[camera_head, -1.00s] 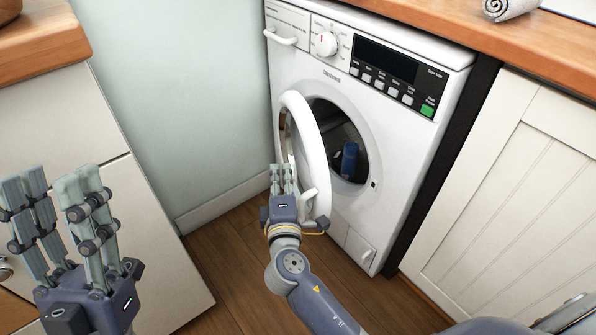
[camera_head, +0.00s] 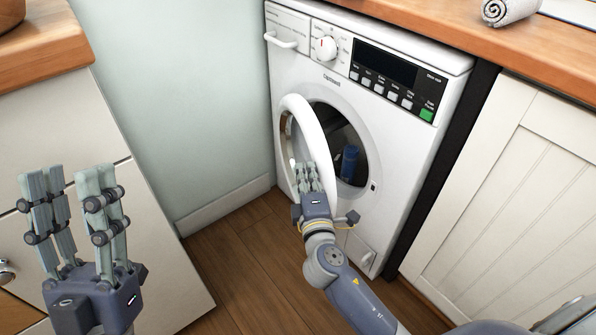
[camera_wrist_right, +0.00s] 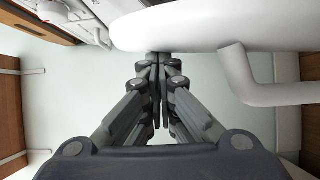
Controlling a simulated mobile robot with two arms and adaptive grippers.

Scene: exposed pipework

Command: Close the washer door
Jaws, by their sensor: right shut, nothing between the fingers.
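The white washer (camera_head: 400,137) stands against the wall, with its round door (camera_head: 312,128) ajar, hinged at the left of the opening (camera_head: 345,150). Something blue (camera_head: 349,160) shows inside the drum. My right gripper (camera_head: 307,172) is shut and empty, at the lower part of the door ring. In the right wrist view the shut fingers (camera_wrist_right: 157,65) lie just below the white door rim (camera_wrist_right: 210,25), and a white handle (camera_wrist_right: 265,92) sticks out at the right; I cannot tell if they touch. My left gripper (camera_head: 72,190) is open and empty at the lower left, away from the washer.
A white cabinet (camera_head: 510,190) stands right of the washer under a wooden counter (camera_head: 500,45) bearing a rolled towel (camera_head: 507,10). Another cabinet (camera_head: 110,115) is at the left. The wooden floor (camera_head: 235,250) in front is clear.

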